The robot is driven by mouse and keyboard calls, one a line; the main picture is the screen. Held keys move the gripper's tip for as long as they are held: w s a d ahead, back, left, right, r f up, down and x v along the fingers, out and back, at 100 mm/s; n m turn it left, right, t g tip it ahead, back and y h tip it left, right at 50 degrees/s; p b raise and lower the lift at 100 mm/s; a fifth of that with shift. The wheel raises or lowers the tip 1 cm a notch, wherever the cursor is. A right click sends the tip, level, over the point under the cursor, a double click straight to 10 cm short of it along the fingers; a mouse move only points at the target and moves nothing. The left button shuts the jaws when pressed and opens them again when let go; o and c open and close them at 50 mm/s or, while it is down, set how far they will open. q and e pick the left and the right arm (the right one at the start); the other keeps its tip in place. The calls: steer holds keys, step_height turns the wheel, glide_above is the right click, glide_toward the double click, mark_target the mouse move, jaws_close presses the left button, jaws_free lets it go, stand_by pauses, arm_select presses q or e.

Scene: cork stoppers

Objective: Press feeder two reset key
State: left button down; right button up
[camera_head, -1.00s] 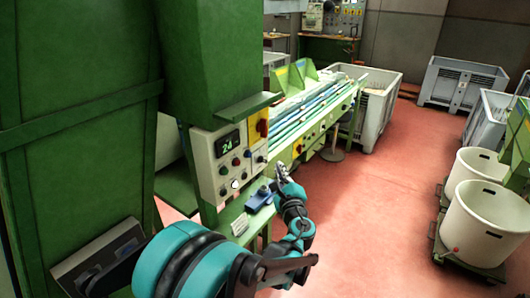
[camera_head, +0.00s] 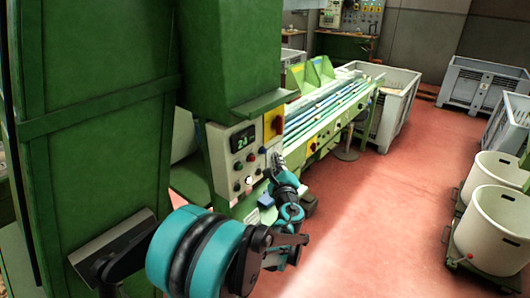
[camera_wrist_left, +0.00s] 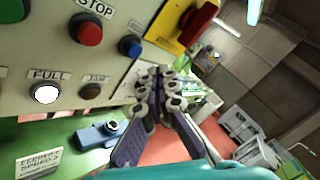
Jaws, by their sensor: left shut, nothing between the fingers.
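The cream control panel (camera_head: 221,165) is on the green machine, with a lit display (camera_head: 243,139) and several small buttons. In the left wrist view it shows a red button under STOP (camera_wrist_left: 87,30), a blue button (camera_wrist_left: 130,46), a lit white lamp under FULL (camera_wrist_left: 46,93) and a dark lamp (camera_wrist_left: 90,90). No reset label can be read. My left gripper (camera_wrist_left: 156,75) is shut and empty, its tips by the panel's right edge, below and right of the blue button. It also shows in the head view (camera_head: 277,160). My right gripper is out of view.
A yellow plate with a red switch (camera_wrist_left: 197,24) is at the panel's upper right. A blue device (camera_wrist_left: 97,134) lies on the green shelf below. A conveyor (camera_head: 325,105) extends behind. Open red floor (camera_head: 390,200) is on the right, with white tubs (camera_head: 492,230) beyond.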

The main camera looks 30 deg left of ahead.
arm_select(q)
steer(key=shift+a, duration=0.9)
steer(key=shift+a, duration=0.15)
stand_by(0.7)
steer(key=shift+w+a, duration=0.1)
steer(key=shift+a, duration=0.2)
steer(key=shift+a, duration=0.45)
stand_by(0.7)
steer(key=shift+d, duration=0.9)
steer(key=d, duration=0.5)
steer(key=shift+s+b, duration=0.25)
steer(key=shift+b, duration=0.05)
